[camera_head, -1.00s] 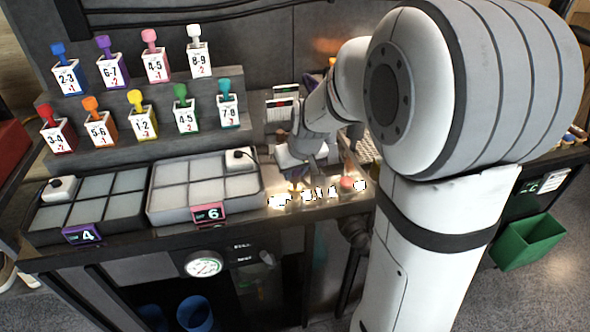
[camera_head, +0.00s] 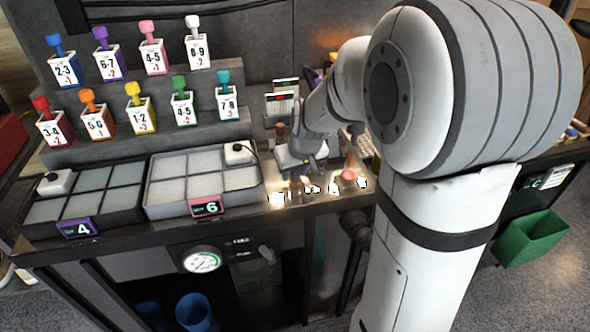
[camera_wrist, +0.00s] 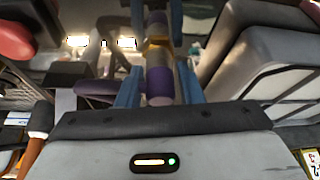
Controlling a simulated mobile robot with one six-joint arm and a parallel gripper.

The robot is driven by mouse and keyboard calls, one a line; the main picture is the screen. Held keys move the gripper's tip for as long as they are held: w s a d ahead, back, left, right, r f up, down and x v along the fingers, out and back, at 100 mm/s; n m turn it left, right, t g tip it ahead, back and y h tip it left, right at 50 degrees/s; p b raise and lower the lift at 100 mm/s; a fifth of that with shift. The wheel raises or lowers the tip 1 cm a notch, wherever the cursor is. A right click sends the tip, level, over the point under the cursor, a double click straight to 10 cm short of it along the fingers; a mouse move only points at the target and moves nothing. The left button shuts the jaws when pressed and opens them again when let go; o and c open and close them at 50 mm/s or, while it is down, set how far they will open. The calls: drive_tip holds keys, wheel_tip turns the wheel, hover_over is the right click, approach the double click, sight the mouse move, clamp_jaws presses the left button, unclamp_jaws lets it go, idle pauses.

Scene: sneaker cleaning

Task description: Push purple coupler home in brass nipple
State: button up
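In the wrist view my gripper (camera_wrist: 157,32) has its two blue fingers on either side of a short upright stack. The stack has a purple part (camera_wrist: 159,88), which looks like the purple coupler, with a grey band and a brass-coloured part (camera_wrist: 156,50) in line beyond it. The finger ends lie close against the stack. I cannot tell whether the purple coupler is fully seated in the brass. In the head view my gripper (camera_head: 299,168) is low over the lit bench strip, and the arm hides most of the coupler and nipple.
A pink-topped piece (camera_head: 348,175) stands right of my gripper among bright white patches. A grey tray (camera_head: 150,190) marked 6 is to the left, with a darker tray (camera_head: 28,225) marked 4 beyond it. Numbered bottles stand on steps behind. A gauge (camera_head: 202,260) is below the bench edge.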

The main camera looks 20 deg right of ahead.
drive_tip(key=o, duration=0.3)
drive_tip(key=shift+o, duration=0.2)
drive_tip(key=v, duration=0.8)
drive_tip(key=s+f+m+g, duration=0.1)
drive_tip(key=s+f, duration=0.1)
drive_tip(key=s, duration=1.6)
drive_tip(key=shift+a+f+m+g+h, duration=0.15)
drive_tip(key=shift+a+m+g+h, duration=0.15)
drive_tip(key=shift+a+m+g, duration=0.1)
drive_tip(key=shift+s, duration=0.1)
